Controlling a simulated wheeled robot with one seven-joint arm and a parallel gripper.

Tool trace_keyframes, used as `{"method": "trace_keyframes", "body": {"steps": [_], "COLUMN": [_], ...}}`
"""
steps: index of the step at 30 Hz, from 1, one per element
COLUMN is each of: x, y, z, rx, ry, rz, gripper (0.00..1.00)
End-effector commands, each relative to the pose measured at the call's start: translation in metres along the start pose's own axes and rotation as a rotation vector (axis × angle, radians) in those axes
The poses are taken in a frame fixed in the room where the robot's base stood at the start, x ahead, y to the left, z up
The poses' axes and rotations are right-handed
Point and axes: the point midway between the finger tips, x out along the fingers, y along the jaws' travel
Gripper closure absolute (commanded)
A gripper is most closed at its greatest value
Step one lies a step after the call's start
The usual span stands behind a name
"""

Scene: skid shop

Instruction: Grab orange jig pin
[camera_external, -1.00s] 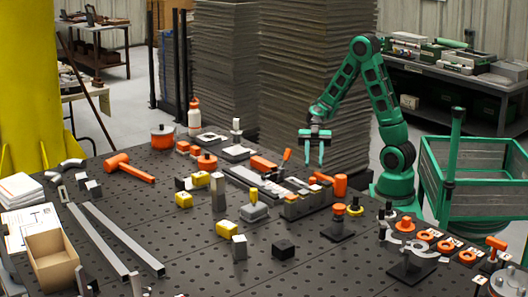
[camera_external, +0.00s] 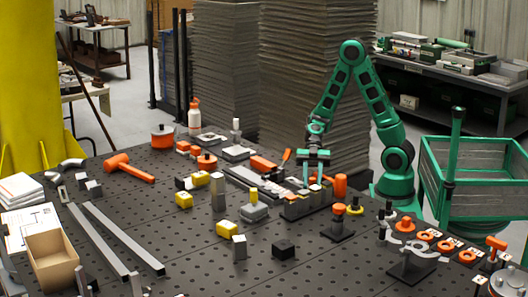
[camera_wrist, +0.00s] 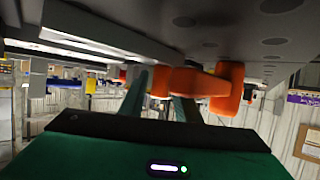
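An orange T-shaped piece, which looks like the jig pin (camera_external: 340,185), is at the far right side of the dark perforated table. It has a thick upright part and a thinner arm pointing left. My gripper (camera_external: 312,180) points down just left of it, its two fingers apart and low over the fixture blocks. In the wrist view, which looks upside down, the orange piece (camera_wrist: 228,88) lies just beyond and to the right of my fingers (camera_wrist: 160,92). Orange shows between and behind the fingertips; I cannot tell whether they touch it.
A row of grey fixture blocks (camera_external: 296,206) stands under and left of my gripper. An orange-topped stand (camera_external: 338,212) and a black plate with an orange knob (camera_external: 405,224) are nearer the camera. An orange mallet (camera_external: 130,168) lies at left.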

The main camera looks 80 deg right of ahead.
Motion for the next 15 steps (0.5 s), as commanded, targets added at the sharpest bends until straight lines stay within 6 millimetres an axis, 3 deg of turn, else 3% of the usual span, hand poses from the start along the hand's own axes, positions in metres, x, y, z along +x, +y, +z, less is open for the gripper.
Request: {"method": "trace_keyframes", "body": {"steps": [8,9,12,15], "x": [0.0047,0.0047,0.0046,0.0045], "y": [0.0003,0.0003,0.0003,0.0003], "z": [0.0,0.0,0.0,-0.0001], "rx": [0.0,0.0,0.0,0.0], "ry": [0.0,0.0,0.0,0.0], "rz": [0.002,0.002,0.001,0.001], "gripper": [0.71,0.73,0.97,1.0]}}
